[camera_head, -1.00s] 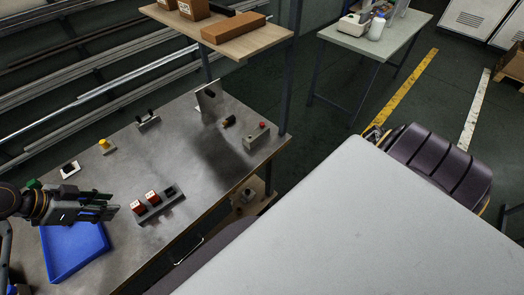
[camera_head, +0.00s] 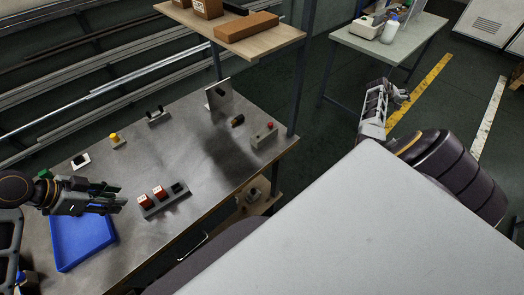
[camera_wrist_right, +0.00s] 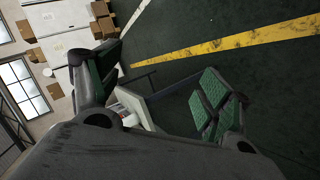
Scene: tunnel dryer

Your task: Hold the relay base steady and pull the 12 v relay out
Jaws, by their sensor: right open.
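The grey relay base (camera_head: 166,203) lies on the metal bench. Two red relays, one at the left end (camera_head: 145,202) and one in the middle (camera_head: 159,193), sit in it; their labels are too small to read, so I cannot tell which is the 12 V relay. A black socket (camera_head: 178,188) at its right end looks empty. My left gripper (camera_head: 122,195) looks open, its green-padded fingers just left of the base and apart from it. My right gripper (camera_wrist_right: 160,85) is open and empty over the floor, far right of the bench.
A blue tray (camera_head: 83,258) lies under my left gripper. A yellow button block (camera_head: 115,140), small fixtures and a red-button box (camera_head: 265,135) stand further back. A wooden shelf (camera_head: 285,42) overhangs the back right. Bare metal lies right of the base. A side table (camera_head: 355,43) stands behind.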

